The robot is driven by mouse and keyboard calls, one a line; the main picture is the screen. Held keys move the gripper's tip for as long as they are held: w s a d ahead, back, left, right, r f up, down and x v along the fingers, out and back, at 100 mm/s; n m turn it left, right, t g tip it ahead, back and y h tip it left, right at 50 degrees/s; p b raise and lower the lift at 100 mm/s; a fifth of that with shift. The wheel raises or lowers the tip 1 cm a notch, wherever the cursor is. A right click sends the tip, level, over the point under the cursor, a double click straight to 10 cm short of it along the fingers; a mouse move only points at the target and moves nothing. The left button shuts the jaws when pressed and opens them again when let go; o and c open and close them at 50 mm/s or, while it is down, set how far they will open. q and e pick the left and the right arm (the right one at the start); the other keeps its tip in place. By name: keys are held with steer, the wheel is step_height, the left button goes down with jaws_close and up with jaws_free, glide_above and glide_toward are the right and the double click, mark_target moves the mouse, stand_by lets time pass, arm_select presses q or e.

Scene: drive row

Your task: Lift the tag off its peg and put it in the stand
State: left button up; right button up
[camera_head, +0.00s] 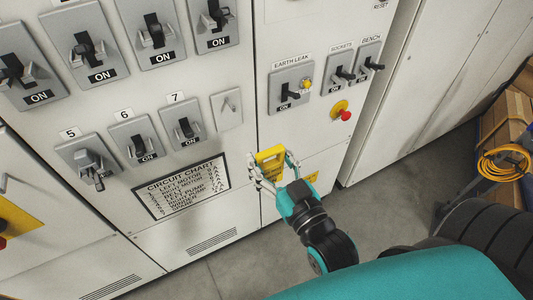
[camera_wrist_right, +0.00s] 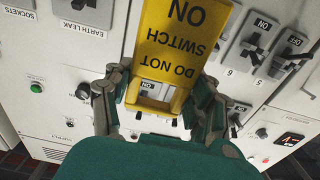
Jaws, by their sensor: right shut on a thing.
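The yellow tag (camera_head: 269,155) is between the fingers of my right gripper (camera_head: 268,168), in front of the cabinet. In the right wrist view the tag (camera_wrist_right: 181,38) reads "DO NOT SWITCH ON" upside down. My right gripper (camera_wrist_right: 157,103) is shut on its narrow end, around a rectangular opening. The tag looks clear of the cabinet face, though the exact gap is hard to tell. A small grey plate (camera_head: 227,109) without a number is on the cabinet; I cannot tell whether it bears the peg. No stand can be made out. My left gripper is not in view.
The grey cabinet carries several switches, a circuit chart (camera_head: 181,186) and a red knob on yellow (camera_head: 341,111). A yellow label (camera_head: 311,178) shows beyond my gripper. Cardboard boxes (camera_head: 507,115) and a coiled yellow cable (camera_head: 505,162) are at the right. Grey floor (camera_head: 390,175) is clear.

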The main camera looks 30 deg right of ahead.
steer(key=shift+s+d+p, duration=0.1)
steer(key=shift+s+p, duration=0.3)
steer(key=shift+s, duration=2.3)
